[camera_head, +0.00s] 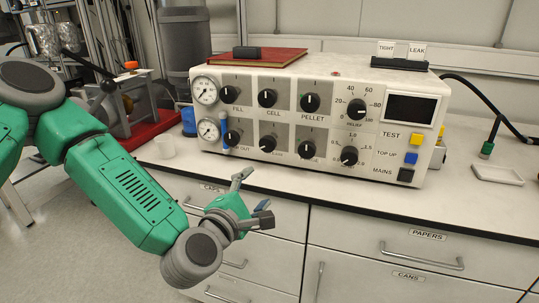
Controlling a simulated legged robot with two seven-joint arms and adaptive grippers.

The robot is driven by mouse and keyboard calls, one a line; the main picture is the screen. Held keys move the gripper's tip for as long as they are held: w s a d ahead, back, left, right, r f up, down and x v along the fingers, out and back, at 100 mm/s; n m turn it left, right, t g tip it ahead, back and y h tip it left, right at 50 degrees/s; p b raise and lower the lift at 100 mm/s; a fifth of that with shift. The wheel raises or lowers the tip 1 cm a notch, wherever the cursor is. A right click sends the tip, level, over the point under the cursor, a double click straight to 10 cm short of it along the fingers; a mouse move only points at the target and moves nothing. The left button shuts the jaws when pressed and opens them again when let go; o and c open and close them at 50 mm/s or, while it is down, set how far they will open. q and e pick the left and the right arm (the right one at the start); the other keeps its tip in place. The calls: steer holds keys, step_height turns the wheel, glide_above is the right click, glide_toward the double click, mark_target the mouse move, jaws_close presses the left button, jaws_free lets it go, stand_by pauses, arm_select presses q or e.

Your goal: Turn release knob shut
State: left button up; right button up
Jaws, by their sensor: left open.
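The cream control panel (320,118) stands on the bench with several black knobs on its front. The upper row has knobs marked FILL (226,79), CELL (267,97) and PELLET (310,102). The lower row has a left knob (232,137), a middle knob (267,143) and a right knob (305,148); their labels are partly hidden or too small to read. I cannot tell which knob is marked release. My green left gripper (254,194) is open and empty, in front of the bench edge, below and apart from the lower knobs. My right gripper is not in view.
Two dials (205,90) sit at the panel's left end. Yellow, blue and black buttons (411,158) are at its right. A red book (258,58) lies on top. Drawers are below.

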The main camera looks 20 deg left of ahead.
mark_target(267, 147)
arm_select(q)
steer(key=w+r, duration=0.1)
steer(key=w, duration=0.3)
steer(key=w+a+r+n, duration=0.1)
steer(key=w, duration=0.4)
steer(key=w+r+n+t+y, duration=0.1)
steer(key=w, duration=0.3)
steer(key=shift+w+a+r+b, duration=0.1)
steer(key=shift+w+a+b, duration=0.05)
steer(key=shift+w+b, duration=0.2)
steer(key=shift+w+a, duration=0.15)
steer(key=shift+w, duration=0.15)
steer(key=shift+w+a, duration=0.15)
steer(key=shift+a, duration=0.2)
steer(key=shift+d, duration=0.25)
steer(key=c, duration=1.2)
